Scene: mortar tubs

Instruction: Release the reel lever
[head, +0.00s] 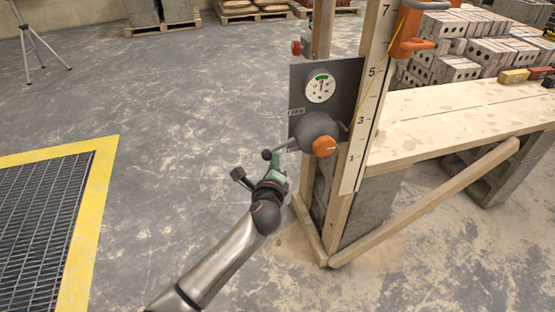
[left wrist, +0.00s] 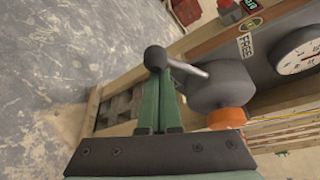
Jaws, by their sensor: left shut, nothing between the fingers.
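The reel lever (head: 284,146) is a thin grey rod with a dark ball at its end, sticking out left from the dark round reel housing (head: 314,123). An orange knob (head: 325,146) sits on the housing's front. My left gripper (head: 279,162) is just below the lever. In the left wrist view its green fingers (left wrist: 163,80) are shut together and empty. Their tips overlap the lever rod (left wrist: 186,68) close to the ball (left wrist: 155,57); I cannot tell whether they touch it. My right gripper is not in view.
A dark plate (head: 356,80) with a round gauge (head: 320,88) carries the housing beside a numbered post (head: 367,105). A wooden bench (head: 450,115) with a slanted brace stands right. A yellow-edged floor grate (head: 40,215) lies left. The floor between is clear.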

